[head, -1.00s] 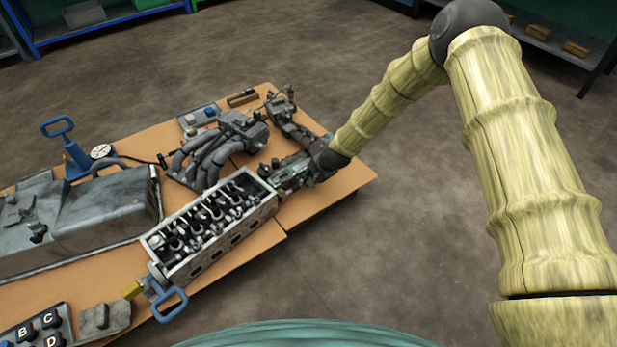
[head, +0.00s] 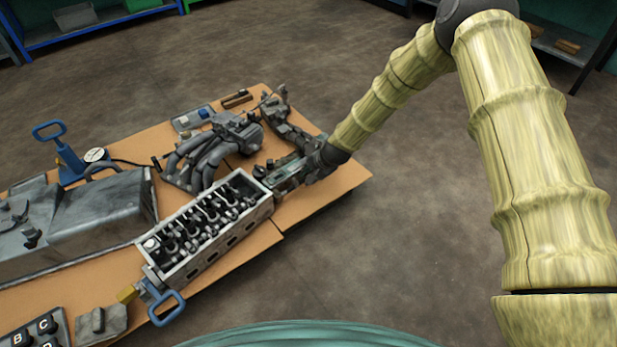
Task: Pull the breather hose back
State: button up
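My gripper (head: 279,176) is at the right end of the open cylinder head (head: 207,228), low over the board. It is seen from behind and the side, and its fingertips blend with dark parts there, so I cannot tell whether it is open or shut. I cannot clearly pick out the breather hose at the gripper; it may be hidden by the gripper or by the dark fittings there. A thin dark hose (head: 133,163) runs from the gauge toward the manifold, but I cannot tell whether it is the breather hose.
The dark manifold (head: 205,160) lies behind the cylinder head. A large grey cover (head: 100,212) and a blue hand pump (head: 70,158) with a gauge are on the left. A blue handle (head: 166,307) is at the front. Bare board (head: 325,190) lies right of my gripper.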

jog(key=v, duration=0.9)
jog(key=shift+f, duration=0.1)
jog(key=s+d+f+n+g+h+p, duration=0.1)
jog(key=s+d+f, duration=0.25)
jog(key=s, duration=0.35)
jog(key=s+d+f+n, duration=0.2)
jog(key=s+f, duration=0.2)
jog(key=s, duration=0.3)
jog(key=s+d+f+n+g+h+p, duration=0.1)
jog(key=s+d+f, duration=0.25)
jog(key=s, duration=0.35)
jog(key=s+d+n+g+h+p, duration=0.1)
jog(key=s+d+n, duration=0.3)
jog(key=s, duration=1)
jog(key=s+d+n+g+h+p, duration=0.15)
jog(key=s+d, duration=0.35)
jog(key=s, duration=0.8)
notch_tip(320, 180, up, 38)
jog(key=p, duration=3.8)
jog(key=shift+f+y, duration=0.2)
jog(key=shift+y, duration=0.15)
